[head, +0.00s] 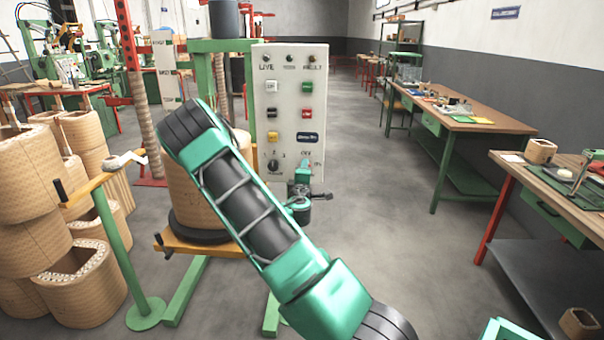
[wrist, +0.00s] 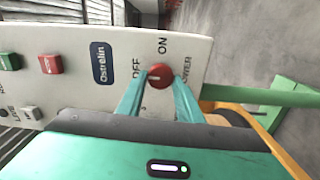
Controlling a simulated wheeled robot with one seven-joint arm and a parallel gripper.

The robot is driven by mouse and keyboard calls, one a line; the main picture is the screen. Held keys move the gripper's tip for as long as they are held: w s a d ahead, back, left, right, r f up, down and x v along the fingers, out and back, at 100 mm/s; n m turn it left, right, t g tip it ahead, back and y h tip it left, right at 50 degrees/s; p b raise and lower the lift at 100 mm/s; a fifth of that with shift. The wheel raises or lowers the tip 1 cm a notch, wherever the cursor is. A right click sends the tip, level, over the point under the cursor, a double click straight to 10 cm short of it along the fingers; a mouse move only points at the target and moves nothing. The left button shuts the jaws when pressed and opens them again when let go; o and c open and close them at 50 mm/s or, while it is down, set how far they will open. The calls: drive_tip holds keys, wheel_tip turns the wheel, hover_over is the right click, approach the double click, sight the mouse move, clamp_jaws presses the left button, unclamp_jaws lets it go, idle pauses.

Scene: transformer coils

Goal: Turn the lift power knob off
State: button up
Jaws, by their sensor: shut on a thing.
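The lift power knob (wrist: 160,74) is a small round red knob on the pale control panel (wrist: 95,28). In the wrist view it sits between printed OFF, ON and POWER labels. My gripper (wrist: 158,84) has one teal finger on each side of the knob and is shut on it. I cannot tell for sure which label the knob's mark points to. In the head view my gripper (head: 303,180) is at the lower right of the upright panel (head: 290,58) and hides the knob; part of the OFF label shows just above.
My arm crosses in front of a large wound coil (head: 182,190) on a stand left of the panel. The panel also carries several buttons and a black selector knob (head: 273,165). Stacked coils (head: 85,285) stand at left, workbenches (head: 480,122) at right. The aisle floor between is clear.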

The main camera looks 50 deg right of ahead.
drive_tip(key=shift+w+a+f+n, duration=0.1)
drive_tip(key=shift+a+f+n, duration=0.1)
drive_tip(key=shift+n, duration=0.3)
drive_tip(key=o, duration=1)
drive_tip(key=shift+d+r, duration=0.1)
drive_tip(key=shift+v, duration=5.35)
